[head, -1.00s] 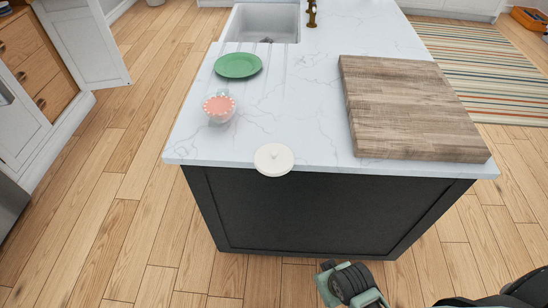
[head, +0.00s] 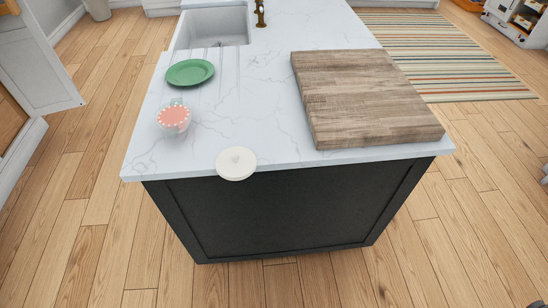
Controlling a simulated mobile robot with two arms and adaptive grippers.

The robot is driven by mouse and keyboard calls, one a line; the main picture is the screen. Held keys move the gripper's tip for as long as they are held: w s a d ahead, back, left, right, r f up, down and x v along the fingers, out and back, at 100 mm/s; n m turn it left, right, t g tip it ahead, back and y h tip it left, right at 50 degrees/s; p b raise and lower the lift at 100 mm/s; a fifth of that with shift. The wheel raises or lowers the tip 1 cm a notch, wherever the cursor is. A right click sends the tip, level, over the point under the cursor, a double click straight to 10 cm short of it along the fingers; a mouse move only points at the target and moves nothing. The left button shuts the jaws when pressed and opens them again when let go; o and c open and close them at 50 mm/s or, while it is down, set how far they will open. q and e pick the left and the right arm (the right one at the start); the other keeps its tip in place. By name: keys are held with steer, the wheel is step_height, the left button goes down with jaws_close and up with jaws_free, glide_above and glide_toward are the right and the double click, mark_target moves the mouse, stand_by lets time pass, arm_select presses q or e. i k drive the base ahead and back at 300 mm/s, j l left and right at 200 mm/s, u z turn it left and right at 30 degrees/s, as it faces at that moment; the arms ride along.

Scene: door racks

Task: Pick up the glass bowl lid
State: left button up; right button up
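A round, off-white lid (head: 236,164) with a small raised knob lies flat at the near edge of the white marble counter (head: 250,110). Part of it overhangs the edge above the dark front panel. A small glass bowl or cup (head: 174,118) with a pink, white-dotted top stands behind it to the left. I cannot tell from the picture whether the off-white lid is glass. Neither of my grippers shows; only a dark sliver sits at the bottom right corner.
A green plate (head: 190,72) lies at the counter's left side, near the sink (head: 213,27) and brass faucet (head: 260,12). A thick wooden cutting board (head: 365,97) covers the right side. The wooden floor (head: 80,230) in front and left is clear. A striped rug (head: 440,60) lies beyond.

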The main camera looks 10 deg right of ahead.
mark_target(236, 163)
steer(key=i+j+z, duration=0.15)
steer(key=j+z, duration=0.7)
steer(key=i+j+z, duration=0.1)
steer(key=j+z, duration=0.35)
steer(key=k+j+z, duration=0.1)
steer(key=j+z, duration=0.3)
